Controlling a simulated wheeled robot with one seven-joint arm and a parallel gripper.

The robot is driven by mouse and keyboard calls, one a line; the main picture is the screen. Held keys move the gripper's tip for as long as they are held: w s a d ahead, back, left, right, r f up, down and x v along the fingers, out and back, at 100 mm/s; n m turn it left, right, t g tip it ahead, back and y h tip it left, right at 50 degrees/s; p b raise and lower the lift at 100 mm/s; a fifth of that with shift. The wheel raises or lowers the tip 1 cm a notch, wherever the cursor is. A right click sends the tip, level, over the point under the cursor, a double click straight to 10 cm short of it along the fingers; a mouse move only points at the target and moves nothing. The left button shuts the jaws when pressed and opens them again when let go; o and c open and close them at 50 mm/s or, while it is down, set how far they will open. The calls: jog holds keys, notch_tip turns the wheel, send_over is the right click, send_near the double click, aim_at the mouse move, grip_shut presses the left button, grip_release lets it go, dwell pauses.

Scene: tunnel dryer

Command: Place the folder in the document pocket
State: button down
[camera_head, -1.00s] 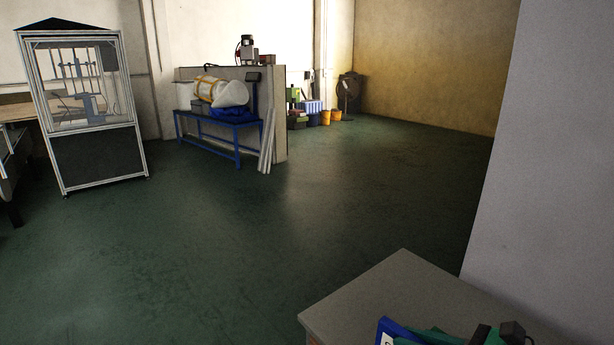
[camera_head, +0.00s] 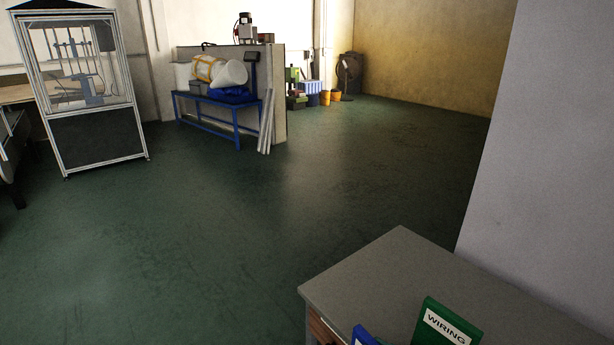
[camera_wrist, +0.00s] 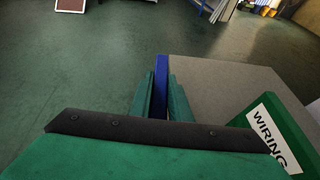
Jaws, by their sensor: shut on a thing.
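A blue folder (camera_wrist: 161,88) stands edge-on between the green fingers of my gripper (camera_wrist: 160,98) in the wrist view. My gripper is shut on it, beside the left edge of the grey tabletop. A green folder labelled WIRING (camera_head: 447,324) stands upright on the tabletop. It also shows at the right in the wrist view (camera_wrist: 285,122). I cannot make out a document pocket in either view.
The grey table (camera_head: 400,262) fills the lower right, with a grey wall (camera_head: 555,150) beside it. Open green floor (camera_head: 230,230) lies left and beyond. A framed machine cabinet (camera_head: 90,90) and a blue bench (camera_head: 215,118) stand further back.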

jog(key=a+f+m+h, duration=0.2)
jog(key=a+f, duration=0.3)
jog(key=f, duration=0.7)
jog(key=a+f+m+t+h, duration=0.1)
jog(key=a+f, duration=0.4)
jog(key=f, duration=0.8)
jog(key=a+f+m+t+h, duration=0.1)
jog(key=a+f+m+h, duration=0.2)
jog(key=f, duration=0.9)
jog(key=shift+w+a+f+m+h, duration=0.2)
jog(key=shift+w+a+m+h, duration=0.2)
jog(key=shift+a+h, duration=0.5)
jog(key=shift+a, duration=0.3)
